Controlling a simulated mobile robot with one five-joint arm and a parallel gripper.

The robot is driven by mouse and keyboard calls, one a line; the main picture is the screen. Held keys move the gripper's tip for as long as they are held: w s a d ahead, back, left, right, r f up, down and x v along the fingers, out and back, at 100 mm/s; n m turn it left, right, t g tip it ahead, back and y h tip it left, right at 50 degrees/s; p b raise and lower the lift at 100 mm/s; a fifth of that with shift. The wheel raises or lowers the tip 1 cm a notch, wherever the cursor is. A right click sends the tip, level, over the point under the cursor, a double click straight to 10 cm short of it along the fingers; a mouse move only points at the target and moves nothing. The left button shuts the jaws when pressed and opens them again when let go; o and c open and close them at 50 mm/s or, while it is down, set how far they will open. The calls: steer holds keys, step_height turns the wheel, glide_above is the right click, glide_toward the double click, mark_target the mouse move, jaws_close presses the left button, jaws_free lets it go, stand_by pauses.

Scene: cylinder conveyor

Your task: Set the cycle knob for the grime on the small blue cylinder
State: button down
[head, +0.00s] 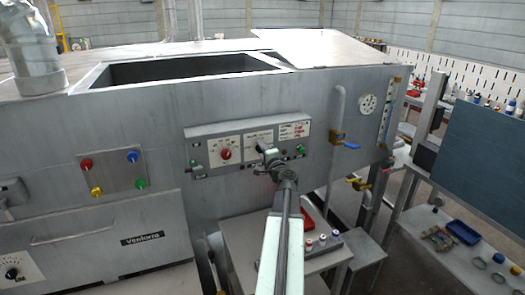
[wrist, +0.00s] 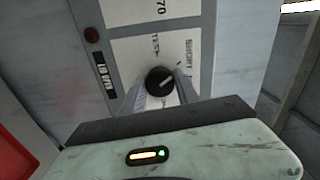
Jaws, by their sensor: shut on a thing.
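The black cycle knob (wrist: 159,81) sits on a white dial plate in the wrist view, with its white pointer line slanting to the upper right. Printed words around it include one like "SHORT" and one like "TEST". My gripper (wrist: 162,84) has its two fingers on either side of the knob and is shut on it. In the head view my gripper (head: 266,158) is at the lower part of the control panel's middle dial plate (head: 259,136) and hides the knob. Small cylinders (head: 322,239) stand on a stand below; I cannot make out a blue one or its grime.
The control panel (head: 205,133) also has a red knob (head: 225,154) on its left dial and a red-lettered label (head: 294,130). A blue-handled valve (head: 345,141) and a vertical pipe stand to the right. Coloured buttons (head: 133,156) are at left.

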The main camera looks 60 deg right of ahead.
steer(key=shift+s+f, duration=0.1)
stand_by(0.4)
steer(key=c, duration=0.9)
jaws_free()
steer(key=v, duration=0.7)
steer(key=shift+s+a, duration=0.25)
steer(key=shift+s, duration=0.05)
